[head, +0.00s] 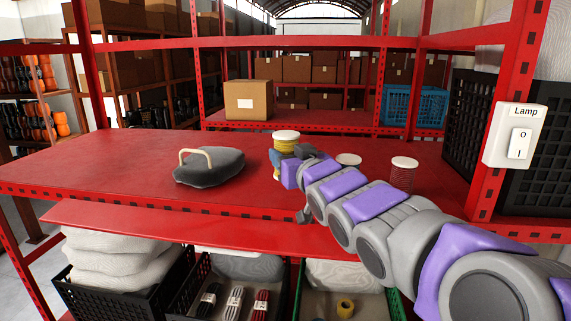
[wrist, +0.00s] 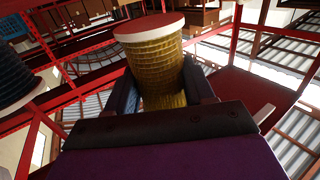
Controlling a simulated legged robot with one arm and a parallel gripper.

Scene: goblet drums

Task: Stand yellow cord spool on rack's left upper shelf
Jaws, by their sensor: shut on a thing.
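The yellow cord spool (head: 286,143) has a white top disc and is upright or nearly so in the head view, at the end of my arm. In the wrist view the spool (wrist: 155,62) fills the upper middle, with its white-and-red top toward the camera's upper side. My gripper (wrist: 158,98) is shut on the spool, one finger on each side. In the head view my gripper (head: 284,165) is partly hidden by my own arm. The red rack's broad shelf (head: 110,160) lies around and below the gripper. I cannot tell whether the spool touches it.
A dark grey bag-like thing with a tan handle (head: 210,168) lies on the shelf left of the spool. A lamp switch (head: 515,137) is on the right post. The shelf's far left is clear.

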